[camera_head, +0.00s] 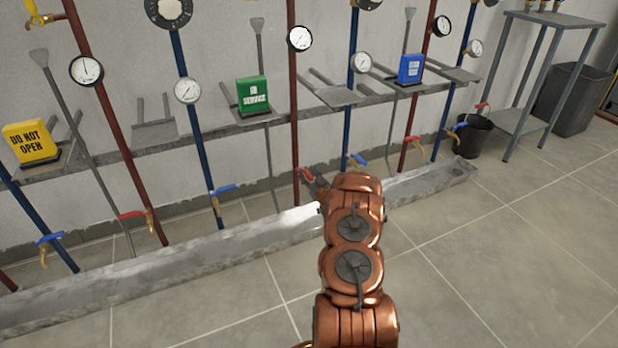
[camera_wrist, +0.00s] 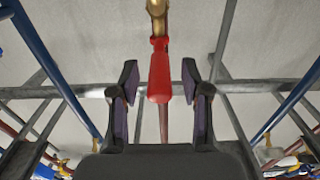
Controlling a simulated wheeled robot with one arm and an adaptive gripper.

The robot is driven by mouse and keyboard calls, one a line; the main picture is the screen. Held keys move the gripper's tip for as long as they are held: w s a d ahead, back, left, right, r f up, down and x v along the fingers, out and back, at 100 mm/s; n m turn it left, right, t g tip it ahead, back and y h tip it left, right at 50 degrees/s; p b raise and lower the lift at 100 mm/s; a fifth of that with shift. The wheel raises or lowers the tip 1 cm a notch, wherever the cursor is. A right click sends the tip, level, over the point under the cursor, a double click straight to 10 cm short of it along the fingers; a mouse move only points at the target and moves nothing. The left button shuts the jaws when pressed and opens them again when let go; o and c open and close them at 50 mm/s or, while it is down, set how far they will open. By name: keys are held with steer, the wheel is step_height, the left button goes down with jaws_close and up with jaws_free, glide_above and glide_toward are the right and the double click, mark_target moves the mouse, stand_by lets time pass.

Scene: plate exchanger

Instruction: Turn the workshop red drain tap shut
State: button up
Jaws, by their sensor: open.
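A red-handled tap (camera_head: 307,175) sits low on a red pipe at the middle of the head view, just left of my gripper (camera_head: 319,184). In the wrist view its red lever (camera_wrist: 160,72) hangs from a brass body (camera_wrist: 157,18), pointing toward the palm. My gripper (camera_wrist: 159,92) is open, with one dark finger on each side of the lever. Gaps show on both sides, so the fingers seem apart from it. My arm hides part of the area around this tap in the head view. No label naming the workshop shows.
Other red taps (camera_head: 132,214) (camera_head: 412,140) and blue taps (camera_head: 225,189) (camera_head: 357,160) stand on neighbouring pipes. A grey trough (camera_head: 230,242) runs below. A black bucket (camera_head: 462,136) stands right. The front floor is clear.

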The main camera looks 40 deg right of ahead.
jaws_close()
stand_by(0.5)
